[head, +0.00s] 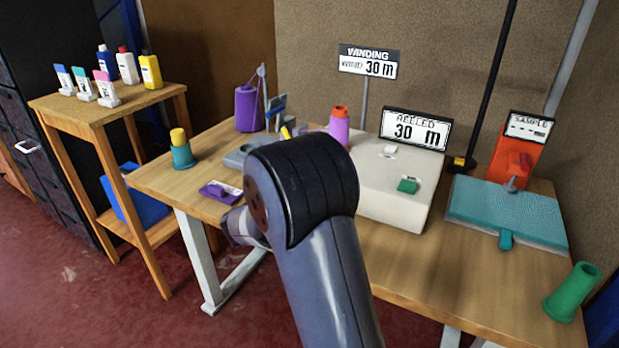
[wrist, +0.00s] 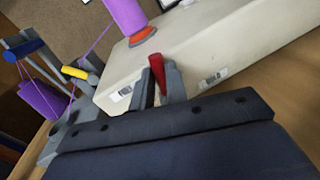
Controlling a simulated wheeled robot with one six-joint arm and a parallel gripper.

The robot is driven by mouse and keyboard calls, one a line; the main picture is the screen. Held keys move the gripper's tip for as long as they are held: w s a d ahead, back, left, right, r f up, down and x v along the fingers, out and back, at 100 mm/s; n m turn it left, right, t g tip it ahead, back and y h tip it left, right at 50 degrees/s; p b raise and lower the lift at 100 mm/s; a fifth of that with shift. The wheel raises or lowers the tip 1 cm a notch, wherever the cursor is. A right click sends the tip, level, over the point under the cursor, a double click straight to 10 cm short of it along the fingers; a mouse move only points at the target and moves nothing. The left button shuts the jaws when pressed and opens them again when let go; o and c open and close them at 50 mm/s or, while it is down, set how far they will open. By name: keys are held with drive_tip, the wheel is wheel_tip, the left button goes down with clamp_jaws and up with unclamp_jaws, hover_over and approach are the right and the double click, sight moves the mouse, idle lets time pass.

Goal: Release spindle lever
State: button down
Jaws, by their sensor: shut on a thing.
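In the wrist view, a red lever (wrist: 157,70) stands up between the two grey fingers of my gripper (wrist: 158,88), which are shut on it beside the front of the cream machine box (wrist: 215,50). A purple spool (wrist: 126,14) with an orange ring at its lower end sits just above and left of the lever; it also shows on the machine in the head view (head: 339,134). The lever's lower part is hidden by my gripper. In the head view, my arm hides the gripper and the lever.
A grey thread stand with a yellow-tipped part (wrist: 78,73) and a purple cone (wrist: 42,100) is close on the left. A metre display (head: 416,130) and green button (head: 407,186) are on the machine. A teal pad (head: 508,212) lies right; a green cone (head: 572,291) stands near the edge.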

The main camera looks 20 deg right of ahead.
drive_tip(key=shift+a+n, duration=0.1)
drive_tip(key=shift+n, duration=0.2)
drive_tip(key=c, duration=1.4)
unclamp_jaws()
drive_tip(key=p+v, duration=0.1)
drive_tip(key=v, duration=0.9)
drive_tip(key=shift+s+a+f, duration=0.1)
drive_tip(key=shift+a, duration=0.25)
drive_tip(key=shift+d, duration=0.1)
drive_tip(key=x, duration=1)
drive_tip(key=shift+w+d+b, duration=0.2)
drive_tip(key=shift+d+b, duration=0.15)
